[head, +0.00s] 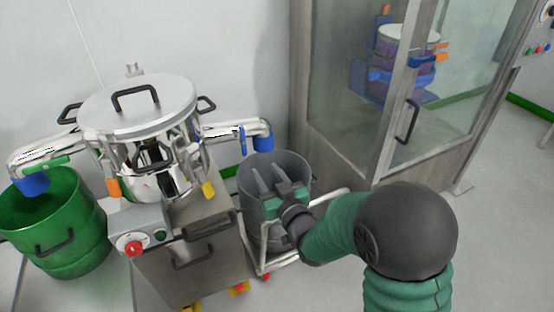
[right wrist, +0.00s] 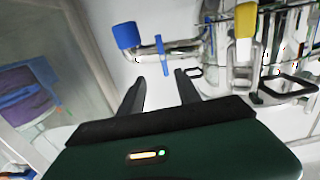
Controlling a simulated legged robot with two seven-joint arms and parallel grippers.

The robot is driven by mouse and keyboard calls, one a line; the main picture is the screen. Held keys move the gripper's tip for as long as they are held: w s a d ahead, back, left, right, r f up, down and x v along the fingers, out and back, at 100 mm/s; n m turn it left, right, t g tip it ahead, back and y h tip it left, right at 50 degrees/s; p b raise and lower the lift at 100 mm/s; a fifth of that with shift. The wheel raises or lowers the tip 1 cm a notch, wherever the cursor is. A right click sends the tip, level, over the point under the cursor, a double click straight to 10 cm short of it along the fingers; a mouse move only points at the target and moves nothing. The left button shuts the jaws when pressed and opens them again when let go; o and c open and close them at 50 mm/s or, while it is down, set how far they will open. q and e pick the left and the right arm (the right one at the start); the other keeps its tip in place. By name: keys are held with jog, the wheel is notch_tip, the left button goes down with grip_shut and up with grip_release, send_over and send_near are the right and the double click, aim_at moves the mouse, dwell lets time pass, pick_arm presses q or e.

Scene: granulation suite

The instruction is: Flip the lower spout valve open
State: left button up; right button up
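The steel sieve machine (head: 140,108) has two spouts with blue ends. The right spout (head: 222,132) carries an upright blue valve lever (head: 243,140) beside its blue end (head: 263,136). The right wrist view also shows this blue lever (right wrist: 162,55) and blue end (right wrist: 126,36). The left spout (head: 40,150) has a green lever (head: 48,163) and a blue end (head: 32,184). My right gripper (head: 264,174) is open and empty, over the grey bin, below and apart from the blue lever. My left gripper is out of view.
A grey bin (head: 297,168) stands under the right spout on a white-framed trolley. A green bin (head: 72,215) stands under the left spout. The steel cabinet with a control box (head: 140,230) is left of my right arm. A glass enclosure (head: 340,80) stands at right.

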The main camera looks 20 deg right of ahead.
aim_at(243, 140)
jog(key=w+b, duration=0.1)
jog(key=w, duration=0.4)
jog(key=w+a+b, duration=0.1)
jog(key=w, duration=0.5)
jog(key=w+b, duration=0.1)
jog(key=w, duration=0.4)
jog(key=shift+w+a+r+b, duration=0.15)
jog(key=shift+a+r+b, duration=0.05)
jog(key=shift+b, duration=0.1)
jog(key=shift+w+a+r, duration=0.1)
jog(key=shift+w+a, duration=0.05)
jog(key=shift+w, duration=0.15)
jog(key=shift+d, duration=0.4)
jog(key=shift+c, duration=1.2)
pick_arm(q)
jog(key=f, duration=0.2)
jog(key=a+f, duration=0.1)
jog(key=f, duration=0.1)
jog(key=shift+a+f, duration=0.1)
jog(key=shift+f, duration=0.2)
pick_arm(e)
jog(key=shift+a, duration=0.2)
grip_shut()
